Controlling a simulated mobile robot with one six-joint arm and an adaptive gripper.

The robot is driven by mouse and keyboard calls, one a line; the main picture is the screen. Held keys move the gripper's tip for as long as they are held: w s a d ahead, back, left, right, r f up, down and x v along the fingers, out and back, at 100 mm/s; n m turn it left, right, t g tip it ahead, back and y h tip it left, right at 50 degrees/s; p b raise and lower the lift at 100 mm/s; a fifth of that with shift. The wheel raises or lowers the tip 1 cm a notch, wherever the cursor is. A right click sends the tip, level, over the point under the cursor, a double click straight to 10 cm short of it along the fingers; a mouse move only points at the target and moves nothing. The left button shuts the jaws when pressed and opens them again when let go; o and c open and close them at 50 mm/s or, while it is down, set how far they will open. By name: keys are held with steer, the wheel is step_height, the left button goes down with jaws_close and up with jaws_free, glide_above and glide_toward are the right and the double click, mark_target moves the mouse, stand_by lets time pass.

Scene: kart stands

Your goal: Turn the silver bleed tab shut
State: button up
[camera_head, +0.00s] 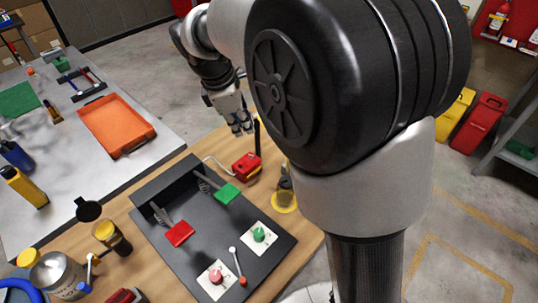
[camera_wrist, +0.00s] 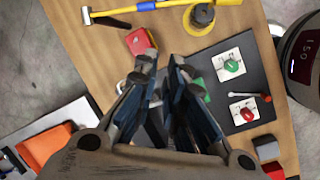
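I cannot make out a part that is clearly the silver bleed tab. A black panel box (camera_head: 180,240) on the wooden bench carries a red pedal-like pad (camera_head: 179,233), a green one (camera_head: 227,194), a green knob (camera_head: 258,234) and a red knob (camera_head: 216,275) on white plates. A thin lever (camera_head: 237,262) with pale and red ends lies between the knobs. My gripper (camera_head: 240,124) is above the bench beyond the box, apart from it. In the wrist view my gripper (camera_wrist: 163,66) has its fingers partly spread with nothing between them. The fingers hide part of the box.
A red device (camera_head: 246,166) with a white cable stands behind the box. A grey cylinder on a yellow disc (camera_head: 284,198) is right of it. Bottles and a metal jar (camera_head: 58,274) crowd the left. A grey table (camera_head: 60,180) holds an orange tray (camera_head: 118,126).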

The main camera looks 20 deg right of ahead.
steer(key=s+d+r+m+t+y+b, duration=0.1)
steer(key=s+d+m+b, duration=0.2)
steer(key=s, duration=0.9)
steer(key=shift+r+m, duration=0.15)
steer(key=shift+m, duration=1.75)
